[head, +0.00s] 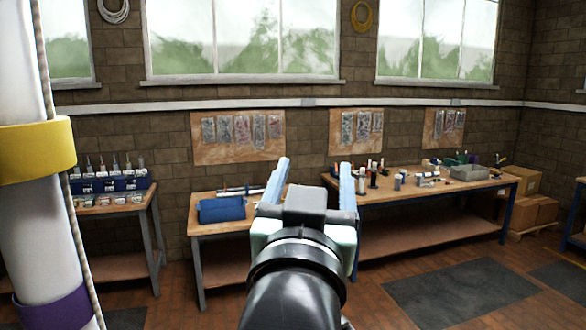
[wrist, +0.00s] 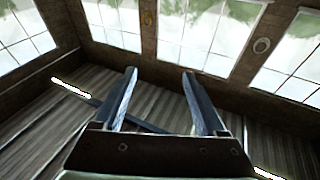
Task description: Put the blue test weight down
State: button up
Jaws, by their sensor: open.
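My gripper (head: 312,172) is open, with its two blue-grey fingers apart and nothing between them. It is raised in front of the benches in the head view. In the wrist view my gripper (wrist: 159,76) also shows empty, pointing toward the windows and wall. I cannot make out the blue test weight in either view. Small items (head: 372,175) stand on the right bench (head: 425,191), too small to tell apart.
A left bench (head: 112,208) holds a blue rack (head: 110,184). A white mast (head: 40,235) with yellow and purple bands stands close at left. Cardboard boxes (head: 535,211) are at right.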

jog(key=s+a+r+n+t+y, duration=0.2)
jog(key=s+r+t, duration=0.4)
jog(key=s+r, duration=0.6)
jog(key=shift+s+a+t, duration=0.2)
jog(key=shift+s+t, duration=0.2)
jog(key=shift+s, duration=0.3)
